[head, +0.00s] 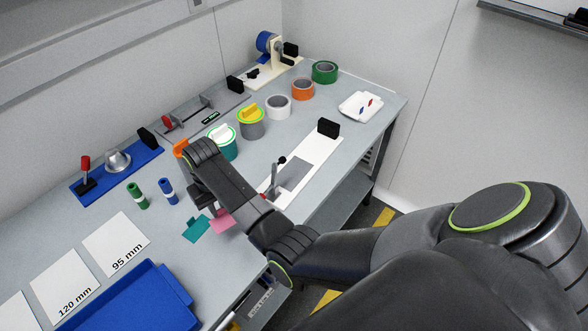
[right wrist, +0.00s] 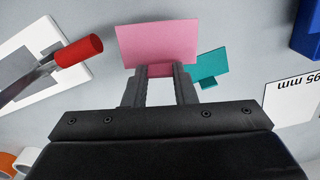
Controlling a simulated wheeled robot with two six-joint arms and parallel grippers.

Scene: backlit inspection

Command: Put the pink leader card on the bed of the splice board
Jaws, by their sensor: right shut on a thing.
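The pink leader card (head: 221,221) is gripped by its tab between the fingertips of my right gripper (head: 207,206). The right wrist view shows the card (right wrist: 157,40) spread out beyond the shut jaws (right wrist: 160,74). I cannot tell how far it is above the table. The splice board (head: 323,148) is a white board with a grey bed (head: 295,174), a black block at its far end and a lever at its near end. It lies to the right of the gripper. Its red-handled lever (right wrist: 78,51) shows in the right wrist view. My left gripper is out of view.
A teal card (head: 196,229) lies close beside the pink one. Tape rolls (head: 278,106) and tubs stand behind. Labelled white cards (head: 112,232) and a blue tray (head: 125,305) are at the front left.

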